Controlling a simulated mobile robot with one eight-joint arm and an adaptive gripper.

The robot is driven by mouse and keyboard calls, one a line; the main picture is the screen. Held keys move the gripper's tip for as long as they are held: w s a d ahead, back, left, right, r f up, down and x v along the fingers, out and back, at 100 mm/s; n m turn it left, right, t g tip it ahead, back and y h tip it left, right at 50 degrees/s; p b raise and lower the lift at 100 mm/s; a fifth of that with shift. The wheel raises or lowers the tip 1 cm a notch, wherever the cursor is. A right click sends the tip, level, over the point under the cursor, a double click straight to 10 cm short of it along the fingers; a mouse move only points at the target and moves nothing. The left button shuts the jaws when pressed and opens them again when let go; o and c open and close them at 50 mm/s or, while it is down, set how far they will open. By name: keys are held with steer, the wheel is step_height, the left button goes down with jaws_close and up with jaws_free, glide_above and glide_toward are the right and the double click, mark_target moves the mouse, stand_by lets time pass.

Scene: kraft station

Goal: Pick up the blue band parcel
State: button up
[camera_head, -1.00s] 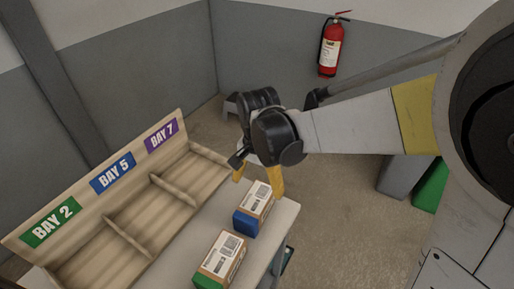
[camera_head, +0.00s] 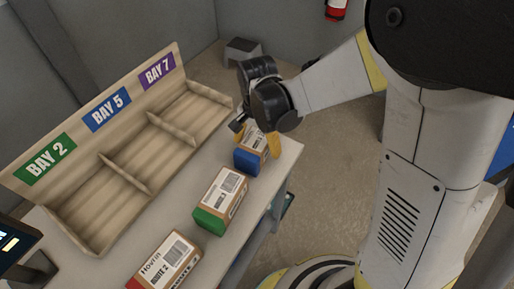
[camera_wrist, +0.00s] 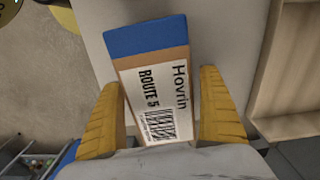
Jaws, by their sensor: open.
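The blue band parcel (camera_head: 250,154) is a brown box with a blue end and a white label, standing near the table's far right end in the head view. In the wrist view the blue band parcel (camera_wrist: 149,70) lies between my fingers, its label reading "Hovrin ROUTE 5". My gripper (camera_head: 258,138) is open, with its yellow fingers around the far part of the parcel. In the wrist view my gripper (camera_wrist: 165,112) has one finger on each side, with a small gap at the right finger; contact at the left is unclear.
A green band parcel (camera_head: 221,199) and a red band parcel (camera_head: 166,264) stand nearer on the table (camera_head: 291,150). A wooden rack (camera_head: 128,172) with bays 2, 5 and 7 stands to the left. A screen (camera_head: 22,250) is at the lower left.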

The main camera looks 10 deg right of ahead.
steer(key=shift+r, duration=0.1)
steer(key=c, duration=1.5)
